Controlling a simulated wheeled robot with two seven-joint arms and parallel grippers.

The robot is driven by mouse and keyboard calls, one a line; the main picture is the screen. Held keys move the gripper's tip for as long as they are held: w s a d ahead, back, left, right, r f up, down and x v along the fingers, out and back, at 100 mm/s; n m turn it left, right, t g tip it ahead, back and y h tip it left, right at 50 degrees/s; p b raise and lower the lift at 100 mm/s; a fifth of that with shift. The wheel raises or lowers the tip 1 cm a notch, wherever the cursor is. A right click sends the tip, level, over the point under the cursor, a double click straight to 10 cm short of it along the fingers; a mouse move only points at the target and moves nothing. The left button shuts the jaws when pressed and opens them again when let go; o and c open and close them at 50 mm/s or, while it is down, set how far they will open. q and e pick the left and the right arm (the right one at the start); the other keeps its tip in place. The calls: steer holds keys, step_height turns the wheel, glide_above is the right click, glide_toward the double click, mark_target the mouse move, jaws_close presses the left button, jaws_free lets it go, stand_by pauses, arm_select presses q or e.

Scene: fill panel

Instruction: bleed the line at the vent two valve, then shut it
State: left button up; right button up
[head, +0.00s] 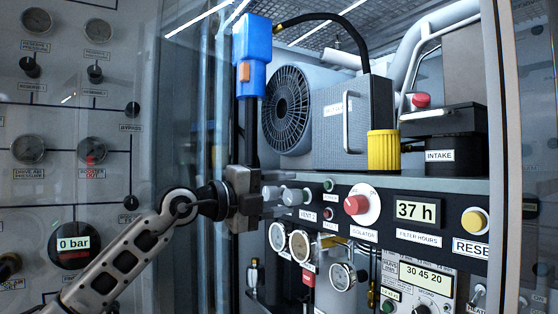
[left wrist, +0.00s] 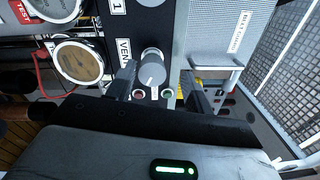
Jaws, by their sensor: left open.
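The vent two valve is a grey round knob (left wrist: 152,66) with a white pointer line, seen in the left wrist view beside a partly hidden VENT label (left wrist: 124,52). In the head view its grey knob (head: 291,195) sits above the VENT 2 label (head: 308,214). My left gripper (head: 276,198) is in front of the panel's left end. In the left wrist view the open fingers (left wrist: 158,78) stand on either side of the knob, with gaps visible. I cannot tell how deep they reach around it. My right gripper is in neither view.
A second grey knob (left wrist: 150,3) is close by. A red isolator knob (head: 356,204) and small indicator lamps (head: 328,185) are to the right. Gauges (head: 299,246) hang below. A blue-topped post (head: 252,45) stands behind my gripper.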

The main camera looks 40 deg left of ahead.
arm_select(q)
steer(key=o, duration=0.7)
steer(key=s+r, duration=0.1)
steer(key=r, duration=0.1)
steer(key=s+d+r, duration=0.1)
steer(key=r, duration=0.2)
steer(key=s+d+r, duration=0.1)
steer(key=r, duration=0.2)
steer(key=shift+p, duration=0.35)
steer(key=shift+c, duration=0.2)
steer(key=s+d+r, duration=0.1)
steer(key=s, duration=0.1)
steer(key=s+d+r, duration=0.1)
steer(key=s+d, duration=0.1)
steer(key=s+d+r, duration=0.1)
steer(key=s, duration=0.2)
steer(key=shift+s+d+r+b, duration=0.1)
steer(key=shift+d+r+b, duration=0.15)
steer(key=shift+b, duration=0.1)
steer(key=c, duration=0.7)
steer(key=shift+o, duration=0.2)
steer(key=shift+s+d+r, duration=0.2)
steer(key=shift+s+d, duration=0.15)
steer(key=shift+s, duration=0.15)
steer(key=shift+s+d+r, duration=0.2)
steer(key=shift+s+d, duration=0.15)
steer(key=shift+s, duration=0.1)
steer(key=shift+w+a+f, duration=0.1)
steer(key=shift+w+f, duration=0.05)
steer(key=shift+w, duration=0.05)
